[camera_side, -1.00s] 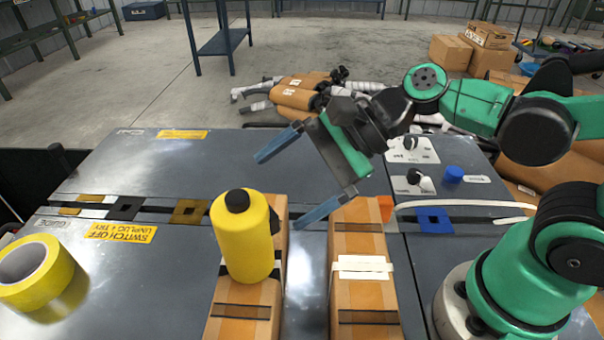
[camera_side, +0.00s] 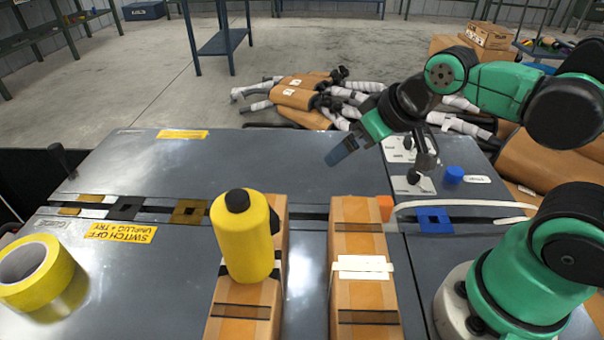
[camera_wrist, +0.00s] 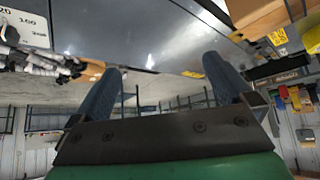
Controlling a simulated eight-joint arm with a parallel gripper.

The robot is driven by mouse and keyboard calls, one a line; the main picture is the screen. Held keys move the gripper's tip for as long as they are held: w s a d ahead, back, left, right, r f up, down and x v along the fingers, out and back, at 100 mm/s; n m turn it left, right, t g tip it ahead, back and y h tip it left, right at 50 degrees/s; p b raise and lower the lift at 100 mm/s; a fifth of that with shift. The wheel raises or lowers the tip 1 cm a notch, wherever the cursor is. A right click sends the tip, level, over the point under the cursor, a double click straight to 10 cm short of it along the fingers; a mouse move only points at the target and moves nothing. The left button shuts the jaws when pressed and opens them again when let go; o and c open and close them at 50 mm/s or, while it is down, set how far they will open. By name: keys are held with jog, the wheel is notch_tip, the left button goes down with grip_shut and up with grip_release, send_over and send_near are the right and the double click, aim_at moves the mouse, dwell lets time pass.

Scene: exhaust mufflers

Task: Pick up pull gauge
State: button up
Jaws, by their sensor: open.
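No object is plainly marked as the pull gauge. Two white plates with dark knobs lie at the right rear of the grey bench in the side view, a rear plate (camera_side: 397,155) and a front plate (camera_side: 408,185). I cannot tell whether either is the gauge. A white plate with printed numbers (camera_wrist: 28,30) shows at the upper left of the wrist view. My gripper (camera_wrist: 162,75) is open and empty, its two blue fingers apart. In the side view one blue finger (camera_side: 342,151) shows above the bench, left of the plates; the other is not clearly visible.
A yellow bottle (camera_side: 243,240) stands on the left cardboard block (camera_side: 240,318). A right cardboard block (camera_side: 358,240) carries a white strip. A yellow tape roll (camera_side: 38,272) sits front left. A blue cap (camera_side: 453,175) is near the plates.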

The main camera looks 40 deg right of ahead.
notch_tip(320, 180, up, 10)
jog(key=r+n+g+y, duration=0.1)
jog(key=n+g+y, duration=0.35)
jog(key=n, duration=0.85)
send_over(241, 195)
jog(key=d, duration=0.2)
jog(key=shift+w+f+g+h, duration=0.2)
jog(key=shift+f+g+h, duration=0.05)
jog(key=shift+s+a+f+n+g, duration=0.15)
jog(key=shift+s+a+f+n, duration=0.1)
jog(key=shift+a, duration=0.15)
jog(key=shift+s+a+f+n+g, duration=0.15)
jog(key=shift+a+f+n, duration=0.1)
jog(key=shift+a, duration=0.15)
notch_tip(241, 195, down, 4)
jog(key=shift+w+d+r, duration=0.1)
jog(key=shift+d+r, duration=0.05)
jog(key=shift+x, duration=3)
